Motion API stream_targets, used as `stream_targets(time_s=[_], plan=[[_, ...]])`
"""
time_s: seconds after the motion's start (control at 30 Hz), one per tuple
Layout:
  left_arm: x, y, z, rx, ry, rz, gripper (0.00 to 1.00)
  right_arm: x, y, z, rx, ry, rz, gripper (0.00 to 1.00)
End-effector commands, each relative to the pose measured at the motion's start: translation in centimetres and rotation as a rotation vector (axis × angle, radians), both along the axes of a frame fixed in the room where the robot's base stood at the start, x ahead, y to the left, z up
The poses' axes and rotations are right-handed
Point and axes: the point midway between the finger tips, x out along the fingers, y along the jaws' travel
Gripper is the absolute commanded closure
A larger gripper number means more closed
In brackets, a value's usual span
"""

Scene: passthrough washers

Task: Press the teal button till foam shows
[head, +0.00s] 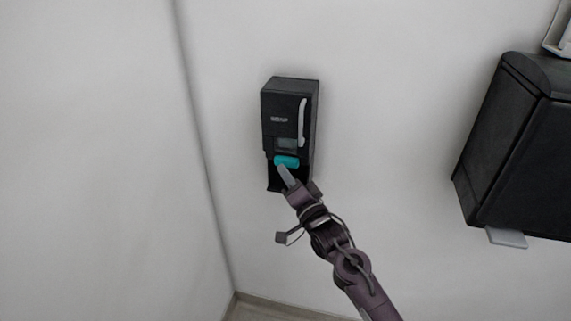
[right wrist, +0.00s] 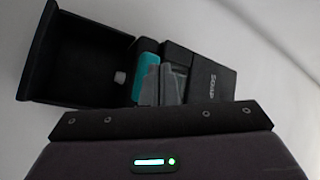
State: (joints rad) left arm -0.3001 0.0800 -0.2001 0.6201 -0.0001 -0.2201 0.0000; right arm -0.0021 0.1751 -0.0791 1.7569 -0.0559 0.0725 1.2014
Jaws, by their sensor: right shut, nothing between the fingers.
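The teal button (head: 287,161) is on the lower front of a black soap dispenser (head: 286,110) mounted on the wall. The button also shows in the right wrist view (right wrist: 146,76), partly covered by my fingers. My right gripper (head: 284,172) is shut and empty, its fingertips at the lower edge of the button in the head view. In the right wrist view its grey fingers (right wrist: 160,84) overlap the button; I cannot tell whether they touch it. No foam is visible. My left gripper is not in view.
A larger black dispenser (head: 520,145) hangs on the wall at the right, with a pale tab (head: 507,238) below it. A wall corner runs down left of the soap dispenser. The wall between the two dispensers is clear.

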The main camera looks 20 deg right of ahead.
Motion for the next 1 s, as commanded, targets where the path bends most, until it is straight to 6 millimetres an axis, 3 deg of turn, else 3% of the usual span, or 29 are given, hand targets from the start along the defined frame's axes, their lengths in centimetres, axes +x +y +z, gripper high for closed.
stream_targets(time_s=[1.0], plan=[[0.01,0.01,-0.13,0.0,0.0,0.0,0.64,0.87,-0.62,0.0,0.0,0.0,-0.001,1.0]])
